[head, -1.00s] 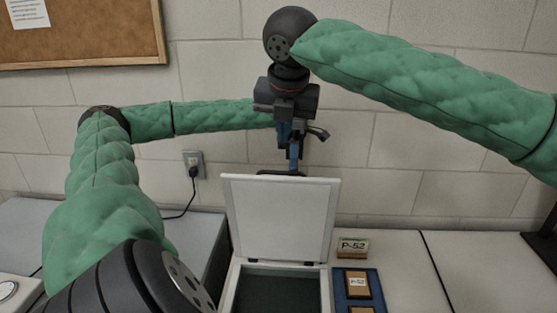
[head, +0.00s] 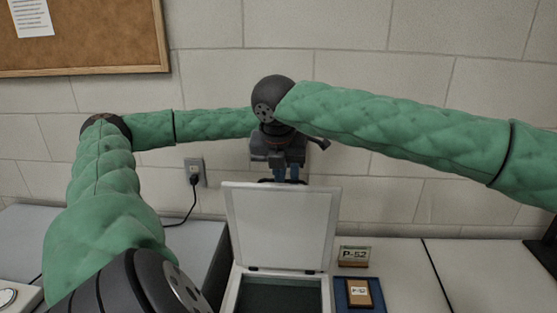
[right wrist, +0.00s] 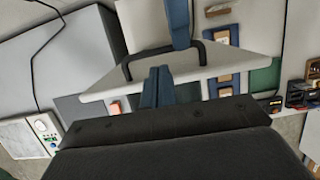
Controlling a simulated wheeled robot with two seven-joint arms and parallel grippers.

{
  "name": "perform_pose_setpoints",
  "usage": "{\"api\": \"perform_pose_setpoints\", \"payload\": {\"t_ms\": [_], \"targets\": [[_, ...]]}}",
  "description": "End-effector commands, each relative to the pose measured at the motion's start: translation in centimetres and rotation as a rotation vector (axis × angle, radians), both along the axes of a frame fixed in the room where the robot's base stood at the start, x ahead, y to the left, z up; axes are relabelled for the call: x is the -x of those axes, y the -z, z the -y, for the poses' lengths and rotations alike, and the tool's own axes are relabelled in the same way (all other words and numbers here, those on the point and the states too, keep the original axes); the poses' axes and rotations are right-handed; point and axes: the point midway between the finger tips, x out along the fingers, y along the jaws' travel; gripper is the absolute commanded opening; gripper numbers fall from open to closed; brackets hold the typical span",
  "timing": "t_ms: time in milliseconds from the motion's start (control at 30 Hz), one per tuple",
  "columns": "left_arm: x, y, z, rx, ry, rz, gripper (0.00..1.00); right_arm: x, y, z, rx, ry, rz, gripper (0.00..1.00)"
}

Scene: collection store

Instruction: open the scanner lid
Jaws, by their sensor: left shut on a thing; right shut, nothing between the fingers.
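The scanner (head: 231,297) stands on the counter, its lid (head: 285,225) raised and standing close to upright, with the dark glass (head: 280,296) uncovered. In the right wrist view the lid (right wrist: 235,62) is seen from behind and above, with a black handle (right wrist: 128,68) along it. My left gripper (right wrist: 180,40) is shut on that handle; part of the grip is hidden. My right gripper (right wrist: 159,72) is shut and empty, its blue fingertips over the lid, near the handle; I cannot tell whether they touch it. In the head view both hands overlap behind the lid's top edge.
A P-52 block (head: 354,256) and a blue tray (head: 369,284) with a labelled piece lie right of the scanner. A grey box surface (head: 190,238) is at left. A wall socket (head: 195,172) with a cable is behind.

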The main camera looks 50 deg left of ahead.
Motion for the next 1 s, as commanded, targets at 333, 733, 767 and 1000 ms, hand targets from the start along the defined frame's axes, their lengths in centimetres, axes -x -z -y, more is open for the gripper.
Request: {"api": "perform_pose_setpoints", "payload": {"t_ms": [333,733,767,1000], "targets": [[0.0,1.3,0.0,-0.007,-0.002,-0.011,0.00,-0.3,1.3,-0.3,0.000,0.000,0.001,0.00],[0.1,1.3,0.0,-0.007,-0.002,-0.011,0.00,-1.3,1.2,-1.7,-0.002,0.001,0.000,0.00],[0.0,1.3,0.0,-0.007,-0.002,-0.011,0.00,-1.4,1.2,-1.8,-0.001,0.000,-0.001,0.00],[0.0,1.3,0.0,-0.007,-0.002,-0.011,0.00,-1.5,1.2,-1.9,0.000,-0.002,0.001,0.00]]}}
